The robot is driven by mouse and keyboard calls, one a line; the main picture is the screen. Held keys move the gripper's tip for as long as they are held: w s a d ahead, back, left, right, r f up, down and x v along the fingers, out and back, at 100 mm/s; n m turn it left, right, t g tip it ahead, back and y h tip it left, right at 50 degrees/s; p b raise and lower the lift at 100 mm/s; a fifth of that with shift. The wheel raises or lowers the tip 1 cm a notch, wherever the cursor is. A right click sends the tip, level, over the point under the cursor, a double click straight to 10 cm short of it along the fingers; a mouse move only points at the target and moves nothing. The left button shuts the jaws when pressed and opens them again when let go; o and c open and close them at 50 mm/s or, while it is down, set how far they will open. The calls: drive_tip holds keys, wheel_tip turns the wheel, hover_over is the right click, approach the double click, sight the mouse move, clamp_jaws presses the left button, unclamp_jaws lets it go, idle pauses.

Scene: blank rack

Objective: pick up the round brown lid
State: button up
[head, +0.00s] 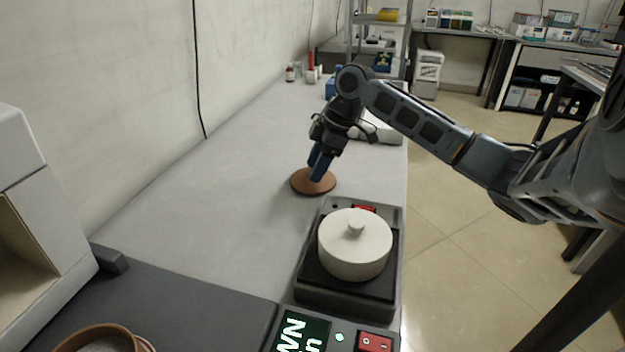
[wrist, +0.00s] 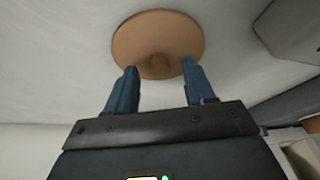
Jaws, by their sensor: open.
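The round brown lid (head: 302,184) lies flat on the grey bench (head: 220,225), beyond the hotplate. In the wrist view the lid (wrist: 160,30) shows from above with a round knob (wrist: 158,65) near its middle. My gripper (head: 319,168) points down over the lid with its blue fingers apart. In the wrist view the two fingertips of my gripper (wrist: 160,72) stand on either side of the knob, with gaps to it. I cannot tell how far the fingertips are above the lid.
A hotplate (head: 310,288) with a cream lidded pot (head: 353,245) stands just nearer than the lid. A brown-rimmed bowl (head: 75,338) is at the front left. Bottles (head: 290,73) stand far back by the wall. The bench left of the lid is clear.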

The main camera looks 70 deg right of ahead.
drive_tip(key=shift+w+f, duration=0.15)
drive_tip(key=shift+f, duration=0.25)
drive_tip(key=shift+a, duration=0.1)
clamp_jaws()
